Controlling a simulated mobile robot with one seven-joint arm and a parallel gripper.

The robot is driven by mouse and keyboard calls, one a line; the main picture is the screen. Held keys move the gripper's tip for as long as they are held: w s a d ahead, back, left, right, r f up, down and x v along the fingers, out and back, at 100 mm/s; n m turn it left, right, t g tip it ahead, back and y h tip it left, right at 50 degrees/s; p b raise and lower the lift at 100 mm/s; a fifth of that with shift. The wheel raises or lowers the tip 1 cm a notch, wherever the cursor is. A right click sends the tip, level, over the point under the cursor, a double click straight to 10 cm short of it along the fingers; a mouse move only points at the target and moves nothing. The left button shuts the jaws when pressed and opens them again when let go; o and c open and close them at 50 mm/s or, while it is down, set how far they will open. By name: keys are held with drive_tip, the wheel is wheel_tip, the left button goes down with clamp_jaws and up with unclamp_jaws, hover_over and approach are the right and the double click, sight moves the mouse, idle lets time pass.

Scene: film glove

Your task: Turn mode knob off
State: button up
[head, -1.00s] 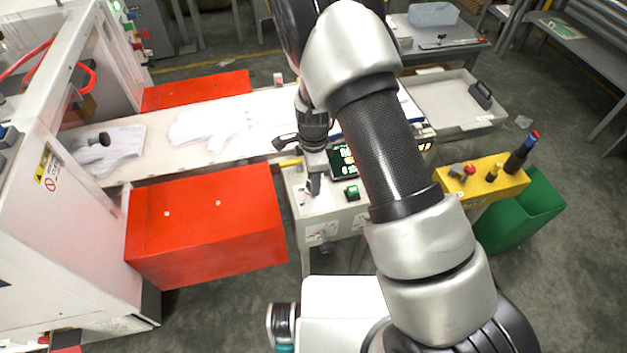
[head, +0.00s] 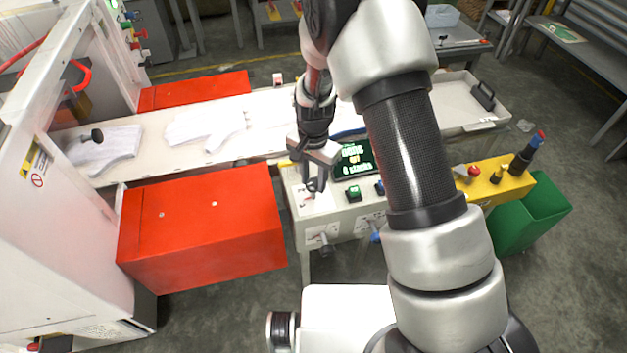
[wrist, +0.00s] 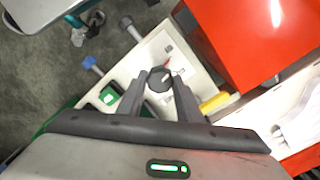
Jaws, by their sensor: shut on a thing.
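The mode knob (wrist: 160,80) is a round dark knob on the white top of the control box (head: 325,207). In the wrist view a pale mark shows at its right side, by a small red mark on the panel. My gripper (wrist: 160,85) has one finger on each side of the knob and is shut on it. In the head view my gripper (head: 316,187) points down at the left part of the box top, and its fingers mostly hide the knob. I cannot read the labels around the knob.
A green button (head: 354,193) and a lit display (head: 353,158) are right of my gripper. A yellow piece (wrist: 214,102) lies close by. A red box (head: 205,222) stands left. A yellow button box (head: 496,180) and green bin (head: 530,215) stand right.

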drive_tip(key=shift+n, duration=0.4)
drive_tip(key=o, duration=1)
drive_tip(key=shift+o, duration=0.2)
wheel_tip(320, 180, up, 18)
drive_tip(key=shift+f+p, duration=0.25)
drive_tip(key=shift+p, duration=0.1)
drive_tip(key=shift+r, duration=0.1)
wheel_tip(320, 180, up, 8)
drive_tip(key=t+p, duration=0.1)
hover_over(313, 182)
drive_tip(key=s+d, duration=0.2)
drive_tip(key=d, duration=0.2)
drive_tip(key=s+d+r+n+t+p, duration=0.35)
drive_tip(key=s+d+r, duration=0.45)
drive_tip(key=s+r, duration=0.4)
drive_tip(key=s+d+r+n+t+p, duration=0.1)
drive_tip(key=s+d+r+n, duration=0.1)
drive_tip(key=s, duration=0.5)
drive_tip(key=shift+s+d+r, duration=0.25)
drive_tip(key=shift+d+r, duration=0.25)
drive_tip(key=shift+d, duration=0.1)
